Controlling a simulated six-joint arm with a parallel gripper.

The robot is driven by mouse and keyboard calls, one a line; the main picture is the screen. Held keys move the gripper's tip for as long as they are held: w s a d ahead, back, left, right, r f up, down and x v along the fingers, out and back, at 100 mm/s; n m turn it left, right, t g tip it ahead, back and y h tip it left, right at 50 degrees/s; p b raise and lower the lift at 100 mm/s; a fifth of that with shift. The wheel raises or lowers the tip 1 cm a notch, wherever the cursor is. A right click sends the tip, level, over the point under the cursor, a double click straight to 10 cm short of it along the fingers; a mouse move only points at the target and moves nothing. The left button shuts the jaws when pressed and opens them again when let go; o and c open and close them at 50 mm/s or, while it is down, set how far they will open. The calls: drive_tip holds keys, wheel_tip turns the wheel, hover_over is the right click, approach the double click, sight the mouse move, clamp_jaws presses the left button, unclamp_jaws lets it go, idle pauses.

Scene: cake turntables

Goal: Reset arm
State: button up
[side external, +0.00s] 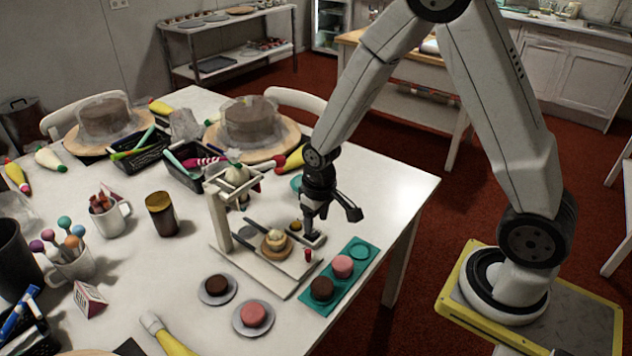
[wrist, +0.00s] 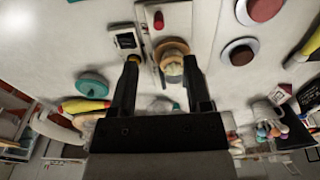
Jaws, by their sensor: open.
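My gripper (side external: 333,208) hangs over the table beside a white wooden stand (side external: 222,222) with an upright frame and a flat base. The gripper also shows in the wrist view (wrist: 163,82), with its two dark fingers apart and nothing held between them. A small cake (side external: 276,243) sits on the base of the stand, and its round top shows near the right finger in the wrist view (wrist: 172,50). A small red knob (side external: 308,254) stands near the base's right edge. What lies directly behind the fingers is partly hidden.
A teal tray (side external: 360,249) to the right of the stand holds a pink cake and a brown cake. Two small plates (side external: 240,330) with cakes lie in front. Cake turntables (side external: 285,142), dark bins and mugs crowd the back and left. The table's right side (side external: 400,190) is clear.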

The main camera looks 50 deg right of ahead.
drive_tip(key=s+r+t, duration=0.1)
drive_tip(key=s+r, duration=0.7)
drive_tip(key=s, duration=0.1)
drive_tip(key=shift+s+a+r+t, duration=0.15)
drive_tip(key=shift+a+r+t, duration=0.1)
drive_tip(key=shift+a+t, duration=0.15)
